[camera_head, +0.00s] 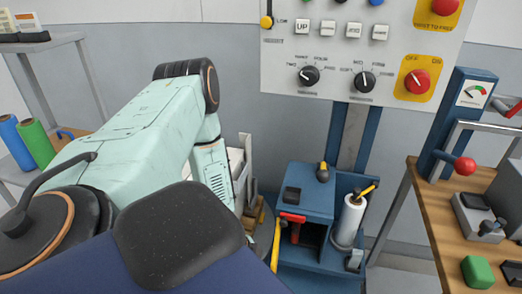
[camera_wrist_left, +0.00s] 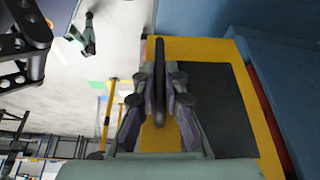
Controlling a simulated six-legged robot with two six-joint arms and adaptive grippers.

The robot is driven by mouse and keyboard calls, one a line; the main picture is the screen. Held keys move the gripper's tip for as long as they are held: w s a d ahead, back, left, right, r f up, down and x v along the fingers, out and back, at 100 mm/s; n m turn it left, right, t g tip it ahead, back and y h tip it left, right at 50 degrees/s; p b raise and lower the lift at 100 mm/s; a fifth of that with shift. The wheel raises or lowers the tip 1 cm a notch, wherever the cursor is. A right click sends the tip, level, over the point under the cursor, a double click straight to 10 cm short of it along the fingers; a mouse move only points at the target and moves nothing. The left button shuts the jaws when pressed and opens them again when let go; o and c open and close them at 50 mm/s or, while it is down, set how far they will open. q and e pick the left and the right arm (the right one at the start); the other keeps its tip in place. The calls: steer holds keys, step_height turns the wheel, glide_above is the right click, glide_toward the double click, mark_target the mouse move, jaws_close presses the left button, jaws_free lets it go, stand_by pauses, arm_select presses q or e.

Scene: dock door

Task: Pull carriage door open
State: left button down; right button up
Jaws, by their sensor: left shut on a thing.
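In the left wrist view, a door panel with a yellow frame and a dark middle (camera_wrist_left: 215,100) fills the centre right; I take it for the carriage door. A dark bar handle (camera_wrist_left: 160,50) runs along it. My left gripper (camera_wrist_left: 162,78) has its fingers on both sides of this handle and is shut on it. In the head view my pale green left arm reaches in from the left and bends down; its gripper and the door are hidden there. My right gripper is in neither view. How far the door stands open I cannot tell.
A control panel (camera_head: 365,40) with knobs and buttons hangs on the wall. Below it stands a blue cart (camera_head: 310,200) with a white roll (camera_head: 350,222). A wooden bench (camera_head: 432,215) with tools is at right, a shelf (camera_head: 40,43) at left. Pale floor (camera_wrist_left: 122,40) shows beside the door.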

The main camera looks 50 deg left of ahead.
arm_select(q)
steer(key=c, duration=1.4)
jaws_free()
steer(key=shift+d, duration=0.1)
